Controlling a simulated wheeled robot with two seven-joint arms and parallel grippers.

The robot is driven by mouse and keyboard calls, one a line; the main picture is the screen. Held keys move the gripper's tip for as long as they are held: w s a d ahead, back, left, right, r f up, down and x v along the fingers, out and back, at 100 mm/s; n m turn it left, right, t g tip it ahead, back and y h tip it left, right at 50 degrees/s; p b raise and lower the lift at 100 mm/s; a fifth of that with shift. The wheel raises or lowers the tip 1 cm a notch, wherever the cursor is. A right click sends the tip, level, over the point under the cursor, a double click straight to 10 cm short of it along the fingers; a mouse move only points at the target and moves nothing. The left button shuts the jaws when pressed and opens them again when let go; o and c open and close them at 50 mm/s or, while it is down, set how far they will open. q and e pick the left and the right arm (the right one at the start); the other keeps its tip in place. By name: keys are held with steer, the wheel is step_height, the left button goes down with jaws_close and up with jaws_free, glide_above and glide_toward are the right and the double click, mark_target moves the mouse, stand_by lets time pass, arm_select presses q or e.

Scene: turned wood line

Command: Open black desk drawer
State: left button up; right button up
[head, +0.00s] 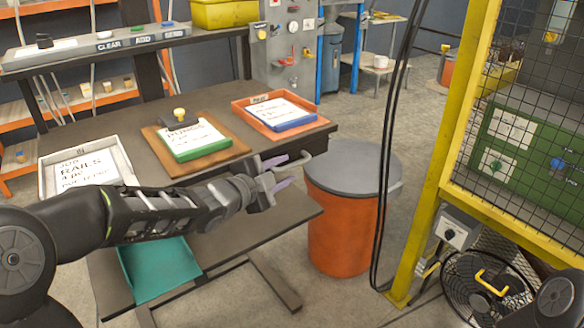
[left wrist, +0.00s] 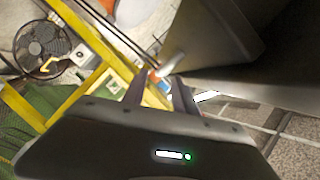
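The black desk (head: 225,98) stands at the left in the head view, with a dark front face under its right edge. A pale metal handle (head: 300,160) sticks out from that face, beside the fingers of my left gripper (head: 283,172). My left gripper is open, its two fingers apart. In the left wrist view, the left gripper (left wrist: 160,92) has the handle (left wrist: 172,64) near its fingertips, roughly between them; I cannot tell if they touch. A dark desk body (left wrist: 215,45) fills the upper right there. The drawer's outline is partly hidden by my arm. My right gripper is out of view.
An orange bin (head: 345,235) with a grey lid stands right of the desk, close to my left gripper. A white tray (head: 50,160), a green-edged block of cards (head: 188,138) and an orange tray (head: 245,107) are on the desktop. A yellow-framed cage (head: 450,150) stands right.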

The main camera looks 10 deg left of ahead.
mark_target(290, 168)
arm_select(q)
steer(key=shift+x, duration=1.95)
steer(key=shift+s, duration=0.1)
jaws_close()
